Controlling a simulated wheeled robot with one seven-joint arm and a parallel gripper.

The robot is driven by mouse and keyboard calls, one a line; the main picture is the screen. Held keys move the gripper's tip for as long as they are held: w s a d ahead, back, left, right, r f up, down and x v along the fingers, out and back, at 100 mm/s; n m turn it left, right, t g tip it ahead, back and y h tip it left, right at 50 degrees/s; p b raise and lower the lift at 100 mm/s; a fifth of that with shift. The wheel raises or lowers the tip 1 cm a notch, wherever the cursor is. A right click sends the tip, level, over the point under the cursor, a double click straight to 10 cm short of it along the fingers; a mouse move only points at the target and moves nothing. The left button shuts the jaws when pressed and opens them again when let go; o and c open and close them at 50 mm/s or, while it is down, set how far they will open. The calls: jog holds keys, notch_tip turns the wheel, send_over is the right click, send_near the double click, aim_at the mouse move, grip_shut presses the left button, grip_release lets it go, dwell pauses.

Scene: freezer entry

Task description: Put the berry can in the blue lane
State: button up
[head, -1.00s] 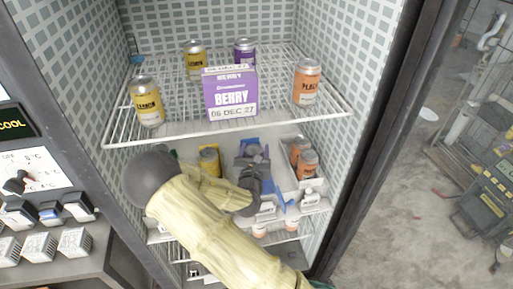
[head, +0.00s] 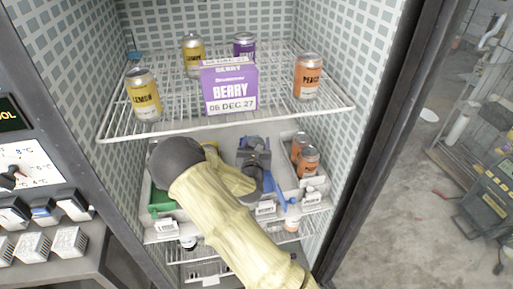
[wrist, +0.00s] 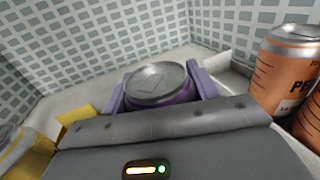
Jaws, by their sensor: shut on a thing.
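My gripper (head: 254,158) is inside the second shelf, in the middle lane between the lemon side and the peach side. In the wrist view my gripper (wrist: 158,92) is shut on a purple berry can (wrist: 157,86), which looks upright with its silver top showing. The can's lower part is hidden behind the gripper body, so I cannot tell whether it touches the lane floor. Blue lane parts (head: 277,189) show beside and in front of my gripper. A berry price tag (head: 265,208) is at this lane's front.
Peach cans (head: 309,160) stand close on the right and show large in the wrist view (wrist: 287,70). A yellow can (head: 210,150) is partly hidden on the left. The upper wire shelf (head: 180,128) overhangs, carrying a berry box (head: 229,88) and several cans.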

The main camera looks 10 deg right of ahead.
jog(key=shift+f, duration=0.1)
jog(key=shift+f, duration=0.15)
jog(key=o, duration=1.2)
jog(key=shift+r, duration=0.25)
jog(key=shift+b+v, duration=1.45)
jog(key=shift+v, duration=4.55)
